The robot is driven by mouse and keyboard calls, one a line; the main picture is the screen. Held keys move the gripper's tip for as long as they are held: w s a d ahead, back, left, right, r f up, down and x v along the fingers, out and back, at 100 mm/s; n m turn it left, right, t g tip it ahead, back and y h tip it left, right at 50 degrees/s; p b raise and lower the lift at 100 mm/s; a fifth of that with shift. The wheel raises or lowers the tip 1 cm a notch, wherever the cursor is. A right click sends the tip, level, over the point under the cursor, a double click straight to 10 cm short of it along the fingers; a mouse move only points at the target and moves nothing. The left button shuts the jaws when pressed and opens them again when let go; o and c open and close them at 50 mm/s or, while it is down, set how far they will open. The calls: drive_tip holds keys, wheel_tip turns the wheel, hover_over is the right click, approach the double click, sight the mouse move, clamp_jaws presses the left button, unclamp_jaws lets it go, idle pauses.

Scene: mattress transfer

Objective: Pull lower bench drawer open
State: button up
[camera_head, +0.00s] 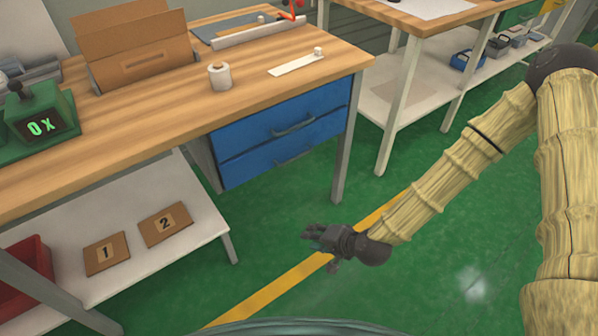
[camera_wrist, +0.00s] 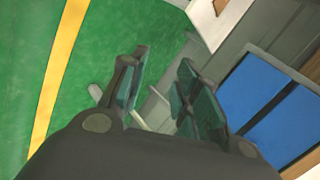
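The bench (camera_head: 300,62) has two blue drawers under its right end. The upper drawer (camera_head: 320,112) and the lower drawer (camera_head: 245,167) both look shut, each with a grey bar handle. The lower handle (camera_head: 293,158) sits below the upper one. My gripper (camera_head: 308,234) is over the green floor, in front of and below the drawers, apart from them. In the wrist view my gripper's two fingers (camera_wrist: 158,88) are spread with nothing between them. The blue drawer fronts (camera_wrist: 262,90) show at the right of the wrist view; the handles are not clear there.
A bench leg (camera_head: 344,150) stands just right of the drawers. The low white shelf (camera_head: 195,245) with cards 1 and 2 is at the left. A second bench (camera_head: 440,22) is at the back right. The green floor (camera_head: 290,215) before the drawers is clear.

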drive_tip(key=w+d+r+m+t+y+b, duration=0.1)
drive_tip(key=w+r+m+t+b, duration=0.2)
drive_tip(key=w, duration=0.6)
drive_tip(key=w+r+m+t+y+b, duration=0.1)
drive_tip(key=w+r+t+b, duration=0.2)
drive_tip(key=w+r+b, duration=0.45)
drive_tip(key=d+f+x, duration=0.1)
drive_tip(key=f+x, duration=0.1)
drive_tip(key=x, duration=0.9)
drive_tip(key=shift+w+a, duration=0.2)
drive_tip(key=shift+w, duration=0.15)
clamp_jaws()
